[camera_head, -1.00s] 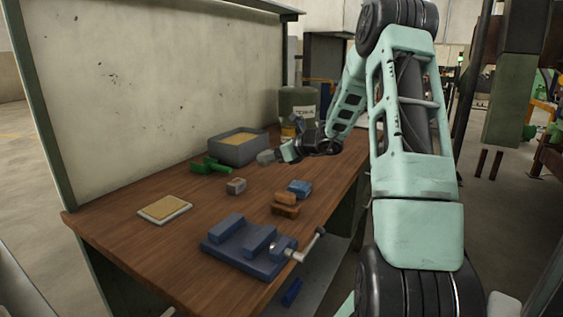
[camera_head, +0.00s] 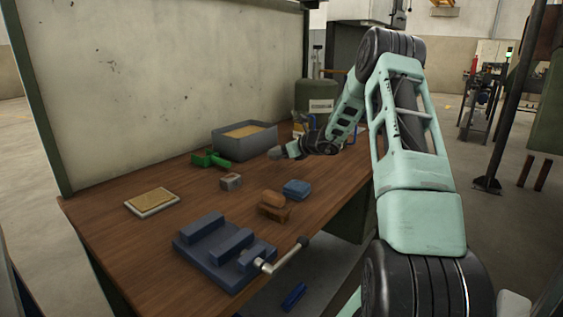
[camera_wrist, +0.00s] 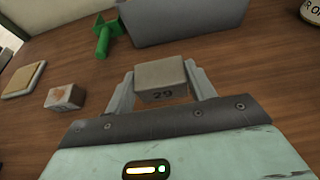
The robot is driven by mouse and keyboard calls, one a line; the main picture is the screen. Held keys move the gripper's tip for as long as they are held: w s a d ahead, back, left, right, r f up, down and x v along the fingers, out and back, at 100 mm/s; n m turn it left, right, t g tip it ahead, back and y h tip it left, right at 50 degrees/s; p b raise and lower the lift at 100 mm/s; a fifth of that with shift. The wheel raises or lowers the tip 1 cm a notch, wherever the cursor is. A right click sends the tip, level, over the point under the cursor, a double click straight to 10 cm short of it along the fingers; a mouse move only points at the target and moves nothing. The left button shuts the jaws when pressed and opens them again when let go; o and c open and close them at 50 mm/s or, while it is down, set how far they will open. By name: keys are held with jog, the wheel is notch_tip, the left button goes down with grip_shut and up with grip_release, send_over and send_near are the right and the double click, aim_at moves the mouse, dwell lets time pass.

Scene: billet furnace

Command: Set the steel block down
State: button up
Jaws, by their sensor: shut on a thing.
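The steel block (camera_wrist: 161,82) is a grey block marked 29, held between the two fingers of my gripper (camera_wrist: 162,88) in the wrist view. In the head view the block (camera_head: 275,153) shows small and grey at the tip of my gripper (camera_head: 287,151). It is over the wooden workbench (camera_head: 165,235), just right of the grey bin. I cannot tell whether its underside touches the bench top.
A grey bin (camera_head: 262,144) with tan contents stands close by, with a green tool (camera_head: 209,160) beside it. A smaller grey block (camera_head: 231,181), a tan pad (camera_head: 152,201), a blue item (camera_head: 296,189), a brown brush-like item (camera_head: 274,205) and a blue vise (camera_head: 222,252) lie nearer.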

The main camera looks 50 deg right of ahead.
aim_at(281, 158)
jog(key=shift+f, duration=1.8)
jog(key=shift+f, duration=0.1)
jog(key=shift+f, duration=0.15)
jog(key=o, duration=1.6)
jog(key=shift+s+r, duration=0.15)
jog(key=shift+r, duration=0.1)
jog(key=v, duration=1.1)
jog(key=shift+s+b, duration=0.35)
jog(key=shift+b, duration=0.05)
